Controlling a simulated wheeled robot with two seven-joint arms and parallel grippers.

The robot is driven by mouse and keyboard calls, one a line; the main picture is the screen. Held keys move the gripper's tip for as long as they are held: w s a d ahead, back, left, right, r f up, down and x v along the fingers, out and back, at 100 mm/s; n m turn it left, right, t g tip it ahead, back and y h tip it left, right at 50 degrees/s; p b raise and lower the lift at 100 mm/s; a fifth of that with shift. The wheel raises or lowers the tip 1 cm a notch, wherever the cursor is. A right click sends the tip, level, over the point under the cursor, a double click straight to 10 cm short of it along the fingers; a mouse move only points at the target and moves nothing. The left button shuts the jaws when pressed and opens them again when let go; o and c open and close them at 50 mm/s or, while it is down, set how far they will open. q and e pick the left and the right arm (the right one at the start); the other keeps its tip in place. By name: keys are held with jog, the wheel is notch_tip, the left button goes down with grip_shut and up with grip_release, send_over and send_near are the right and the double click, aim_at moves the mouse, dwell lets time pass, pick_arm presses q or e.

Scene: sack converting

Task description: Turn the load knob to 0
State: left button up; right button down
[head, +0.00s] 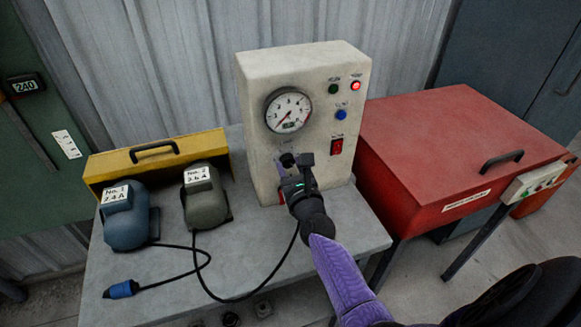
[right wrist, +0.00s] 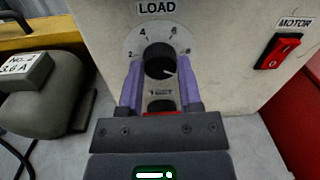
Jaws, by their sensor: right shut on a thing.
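The black load knob (right wrist: 160,58) sits on the front of a cream control box (head: 250,100), under the word LOAD in the right wrist view. Its white pointer line points down and to the right, below the 8 side of the scale. The numbers 2, 4, 6 and 8 show around it; the 0 mark cannot be made out. My right gripper (right wrist: 161,88) is shut on the knob, one purple finger on each side. In the head view the right gripper (head: 296,172) covers the lower front of the box. My left gripper is not in view.
A round gauge (head: 288,110), a lit red lamp (head: 355,86) and a red motor switch (right wrist: 281,51) are on the box. Two motor units (head: 124,220) (head: 205,196) with cables stand left on the grey bench (head: 270,265). A red lidded cabinet (head: 430,150) stands right.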

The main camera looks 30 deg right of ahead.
jog(key=n, duration=0.3)
jog(key=shift+n, duration=0.4)
jog(key=n, duration=0.3)
jog(key=shift+n, duration=0.4)
jog(key=n, duration=0.6)
jog(key=shift+n+t+y, duration=0.3)
jog(key=n+p, duration=0.1)
jog(key=n, duration=0.5)
jog(key=shift+n+y+p, duration=0.3)
jog(key=shift+n, duration=0.1)
jog(key=n+p, duration=0.1)
jog(key=n, duration=0.2)
jog(key=shift+n, duration=0.3)
jog(key=n, duration=0.3)
jog(key=shift+n+p, duration=0.4)
jog(key=n+p, duration=0.1)
jog(key=n, duration=0.5)
jog(key=shift+d, duration=0.1)
jog(key=n, duration=0.5)
jog(key=shift+n+g+p, duration=0.4)
jog(key=n, duration=0.5)
jog(key=shift+s+f, duration=0.1)
jog(key=n+b, duration=0.1)
jog(key=n, duration=0.3)
jog(key=shift+n, duration=1)
